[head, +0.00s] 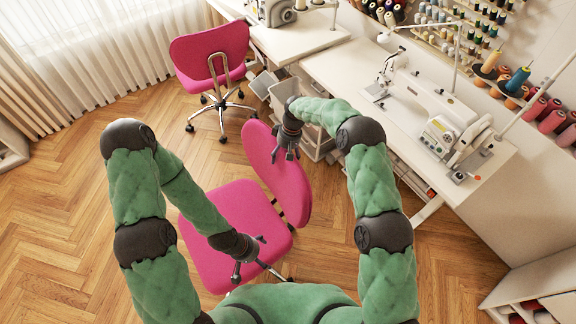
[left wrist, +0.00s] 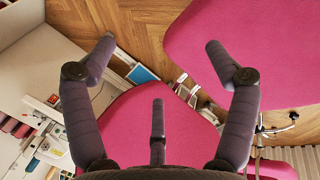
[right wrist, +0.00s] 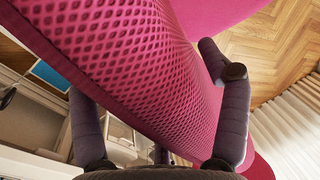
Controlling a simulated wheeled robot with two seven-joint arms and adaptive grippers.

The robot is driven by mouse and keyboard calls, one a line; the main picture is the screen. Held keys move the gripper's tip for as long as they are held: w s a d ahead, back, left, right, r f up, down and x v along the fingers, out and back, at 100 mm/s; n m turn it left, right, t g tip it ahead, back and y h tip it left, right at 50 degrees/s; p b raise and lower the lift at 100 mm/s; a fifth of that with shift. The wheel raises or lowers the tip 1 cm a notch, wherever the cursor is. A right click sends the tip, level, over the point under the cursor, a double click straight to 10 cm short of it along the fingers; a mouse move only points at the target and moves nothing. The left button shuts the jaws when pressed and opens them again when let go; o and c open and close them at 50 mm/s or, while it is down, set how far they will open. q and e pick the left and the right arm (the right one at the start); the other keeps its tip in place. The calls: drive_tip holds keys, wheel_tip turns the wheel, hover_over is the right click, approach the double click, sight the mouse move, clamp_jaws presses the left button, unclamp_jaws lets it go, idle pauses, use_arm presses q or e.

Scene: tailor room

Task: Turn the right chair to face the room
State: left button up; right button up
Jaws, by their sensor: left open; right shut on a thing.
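The right chair is the nearer pink one in the head view. Its seat (head: 215,225) extends left from its backrest (head: 268,165), which stands on the desk side. My right gripper (head: 288,145) is at the top edge of the backrest. In the right wrist view its fingers (right wrist: 160,100) lie on either side of the meshed pink backrest (right wrist: 125,60), shut on it. My left gripper (head: 250,258) is open and empty by the seat's front-right edge. In the left wrist view, pink surfaces (left wrist: 250,45) lie beyond its spread fingers (left wrist: 160,58).
Another pink chair (head: 205,52) stands further back by the far table (head: 300,38). A white desk (head: 345,70) with a sewing machine (head: 425,105) runs along the right. Wooden floor (head: 60,215) is clear at left; curtains hang behind.

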use_arm(q)
drive_tip(key=shift+f, duration=0.25)
use_arm(e)
drive_tip(key=shift+w+a+f, duration=0.15)
drive_tip(key=shift+w, duration=0.1)
drive_tip(key=o, duration=1.5)
drive_tip(key=shift+o, duration=0.9)
drive_tip(key=shift+w, duration=0.1)
drive_tip(key=v, duration=1.2)
